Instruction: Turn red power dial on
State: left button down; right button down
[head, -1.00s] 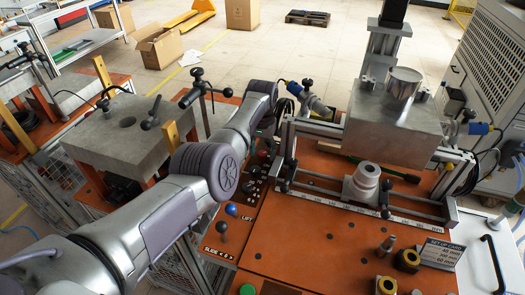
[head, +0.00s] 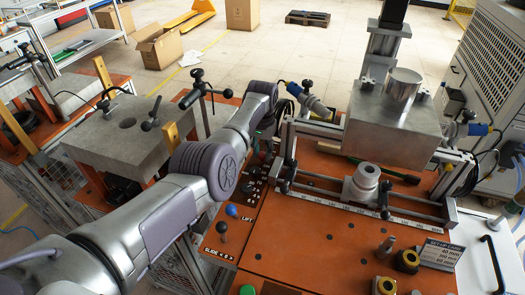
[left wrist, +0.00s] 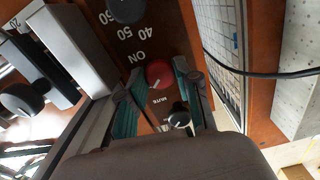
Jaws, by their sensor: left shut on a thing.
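The red power dial (left wrist: 159,73) sits on the dark control panel in the left wrist view. The printed word "ON" is just up and left of it, and a light pointer mark shows on its lower left. My left gripper (left wrist: 158,76) has one teal-padded finger on each side of the dial and is shut on it. In the head view my left gripper (head: 265,143) is low over the panel strip at the left edge of the orange table, and the red dial cannot be made out there. My right gripper is in neither view.
A small black knob (left wrist: 178,120) is close to the right finger. A larger black dial (left wrist: 127,10) is above. On the panel's near part stand a blue-ball lever (head: 231,210) and a dark-ball lever (head: 222,228). The metal fixture frame (head: 365,200) stands right of the gripper.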

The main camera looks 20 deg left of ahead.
aim_at(262, 154)
pick_arm(q)
jog(key=m, duration=0.4)
jog(key=shift+p, duration=0.35)
jog(key=m, duration=0.4)
jog(key=shift+m, duration=0.4)
jog(key=m, duration=0.4)
jog(key=shift+m, duration=2.1)
jog(key=c, duration=0.8)
grip_release()
jog(key=shift+r, duration=0.1)
notch_tip(262, 154, up, 12)
